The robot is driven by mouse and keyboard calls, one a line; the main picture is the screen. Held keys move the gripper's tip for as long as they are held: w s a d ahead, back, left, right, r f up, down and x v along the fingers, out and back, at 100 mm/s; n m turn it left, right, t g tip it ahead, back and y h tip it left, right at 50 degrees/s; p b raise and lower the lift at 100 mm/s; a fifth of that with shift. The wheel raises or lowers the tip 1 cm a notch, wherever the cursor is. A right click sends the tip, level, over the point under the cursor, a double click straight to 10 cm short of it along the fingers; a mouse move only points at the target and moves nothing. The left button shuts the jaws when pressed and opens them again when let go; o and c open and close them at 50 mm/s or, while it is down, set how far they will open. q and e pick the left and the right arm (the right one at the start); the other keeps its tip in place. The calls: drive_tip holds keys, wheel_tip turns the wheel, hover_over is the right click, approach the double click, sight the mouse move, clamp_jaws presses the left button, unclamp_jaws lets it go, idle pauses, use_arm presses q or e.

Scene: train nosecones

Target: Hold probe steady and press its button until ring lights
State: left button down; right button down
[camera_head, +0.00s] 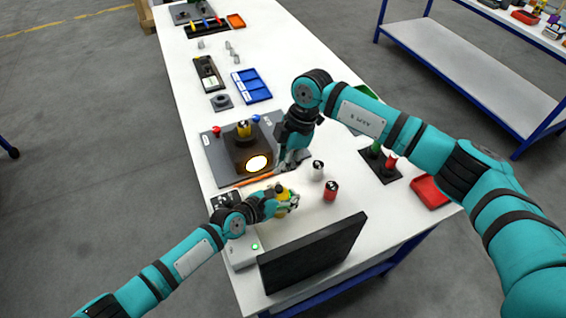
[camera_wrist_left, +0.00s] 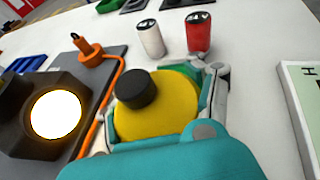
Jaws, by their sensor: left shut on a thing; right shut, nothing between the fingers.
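My left gripper (camera_head: 288,199) is shut around a yellow rounded thing with a black cap (camera_wrist_left: 137,90), above the white table. The yellow also shows between the fingers in the head view (camera_head: 282,190). I cannot tell for sure whether this is the probe, and no separate lit ring shows on it. My right gripper (camera_head: 283,168) points down beside the board, shut and empty. A dark block's round face (camera_head: 257,163) glows pale yellow.
A white can (camera_head: 318,170) and a red can (camera_head: 331,190) stand close to the left gripper's right. A dark upright panel (camera_head: 312,255) stands at the near edge. A red tray (camera_head: 430,192) lies at right. Blue trays (camera_head: 251,86) lie farther back.

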use_arm(q)
drive_tip(key=shift+c, duration=1.7)
unclamp_jaws()
drive_tip(key=v, duration=1.2)
drive_tip(key=shift+r, duration=0.1)
